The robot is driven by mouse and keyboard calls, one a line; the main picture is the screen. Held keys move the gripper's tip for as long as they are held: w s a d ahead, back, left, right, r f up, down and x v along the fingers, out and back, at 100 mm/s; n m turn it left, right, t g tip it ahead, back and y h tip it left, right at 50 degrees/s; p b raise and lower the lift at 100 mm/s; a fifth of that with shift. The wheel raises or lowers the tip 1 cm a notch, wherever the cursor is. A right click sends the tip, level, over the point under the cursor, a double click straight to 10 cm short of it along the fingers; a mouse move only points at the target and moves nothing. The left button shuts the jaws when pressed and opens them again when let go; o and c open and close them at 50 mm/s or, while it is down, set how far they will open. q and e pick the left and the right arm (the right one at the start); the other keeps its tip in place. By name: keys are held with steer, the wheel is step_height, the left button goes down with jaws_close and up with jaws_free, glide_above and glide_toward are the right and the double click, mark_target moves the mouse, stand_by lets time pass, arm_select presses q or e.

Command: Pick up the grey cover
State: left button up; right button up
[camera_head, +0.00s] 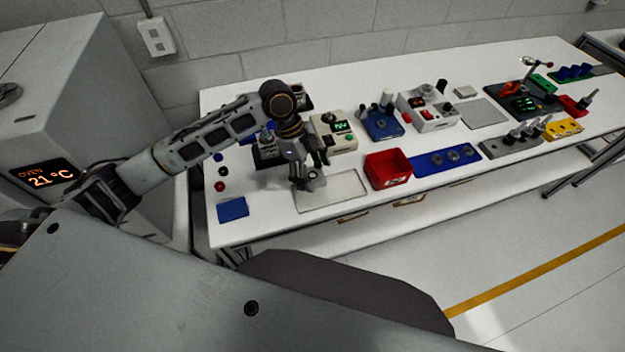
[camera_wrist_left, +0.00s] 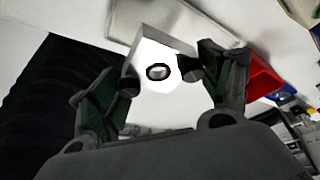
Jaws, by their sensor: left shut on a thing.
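My left gripper (camera_head: 310,182) is above the near left part of the white table, at the back left of a pale tray (camera_head: 345,194). In the left wrist view my left gripper (camera_wrist_left: 160,82) has its two fingers on either side of a pale block-like part with a dark round ring on its face, which I take to be the grey cover (camera_wrist_left: 146,54). The fingers are shut on it. In the head view the cover is mostly hidden by the gripper. I cannot tell whether it is clear of the table. My right gripper is not in view.
A red bin (camera_head: 388,170) stands right of the tray. A blue mat (camera_head: 233,209) lies at the table's left front. An oven (camera_head: 45,170) stands at the left.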

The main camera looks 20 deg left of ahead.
arm_select(q)
steer(key=shift+r, duration=1.15)
steer(key=shift+r, duration=0.1)
